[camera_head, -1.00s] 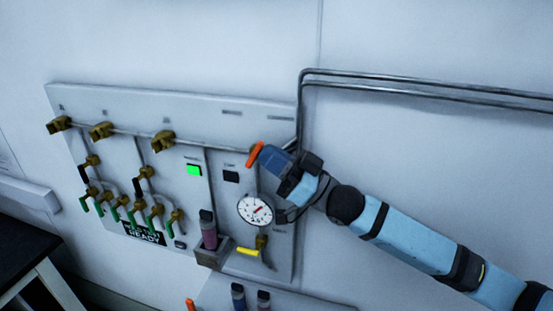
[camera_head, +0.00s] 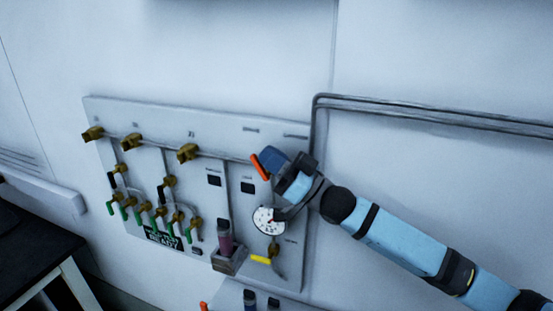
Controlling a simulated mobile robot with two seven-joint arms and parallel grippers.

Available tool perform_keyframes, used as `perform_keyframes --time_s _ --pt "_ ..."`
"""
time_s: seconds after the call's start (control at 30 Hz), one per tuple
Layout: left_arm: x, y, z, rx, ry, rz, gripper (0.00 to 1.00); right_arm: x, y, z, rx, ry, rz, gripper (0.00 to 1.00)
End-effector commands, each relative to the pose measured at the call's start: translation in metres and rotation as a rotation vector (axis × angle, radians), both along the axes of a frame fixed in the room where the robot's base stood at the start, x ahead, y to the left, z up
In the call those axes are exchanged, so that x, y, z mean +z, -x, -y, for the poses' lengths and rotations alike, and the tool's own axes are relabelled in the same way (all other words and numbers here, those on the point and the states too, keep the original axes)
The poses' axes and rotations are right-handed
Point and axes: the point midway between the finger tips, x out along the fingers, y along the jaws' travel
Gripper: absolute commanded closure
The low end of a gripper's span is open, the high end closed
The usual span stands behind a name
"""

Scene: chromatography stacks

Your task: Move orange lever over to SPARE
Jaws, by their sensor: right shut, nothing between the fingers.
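The orange lever (camera_head: 260,167) is on the upper right of the wall panel (camera_head: 110,108), its upper end leaning left and its lower end right. My right gripper (camera_head: 271,159) is shut with nothing between its fingers, right beside the lever; I cannot tell if they touch. The gripper hides the lever's mount. Small labels, including one (camera_head: 251,129) above the lever, are too small to read, so I cannot tell which marks SPARE. Two lamp windows, one on the left (camera_head: 214,180) and one on the right (camera_head: 248,188), are dark. My left gripper is out of view.
Below are a round gauge (camera_head: 266,218), a yellow-handled valve (camera_head: 262,259) and a bottle (camera_head: 224,238) in a holder. Brass valves with green and black handles fill the panel's left. Pipes (camera_head: 430,111) run right along the wall. A dark table (camera_head: 25,245) stands lower left.

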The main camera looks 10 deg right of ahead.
Motion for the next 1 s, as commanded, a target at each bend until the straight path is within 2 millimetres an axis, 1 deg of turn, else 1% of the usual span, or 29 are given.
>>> perform_keyframes --time_s 0.27,0.43,0.7,1.0 --pt "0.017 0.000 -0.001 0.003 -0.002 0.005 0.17 0.004 -0.005 -0.008 0.000 0.000 -0.001 1.00" --pt "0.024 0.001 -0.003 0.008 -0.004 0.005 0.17 0.005 -0.007 -0.010 -0.001 0.060 -0.037 1.00" --pt "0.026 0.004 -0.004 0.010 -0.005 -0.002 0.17 0.001 -0.009 -0.013 0.000 0.108 -0.073 1.00" --pt "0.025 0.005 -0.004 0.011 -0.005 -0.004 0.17 -0.001 -0.009 -0.014 0.000 0.114 -0.080 1.00"
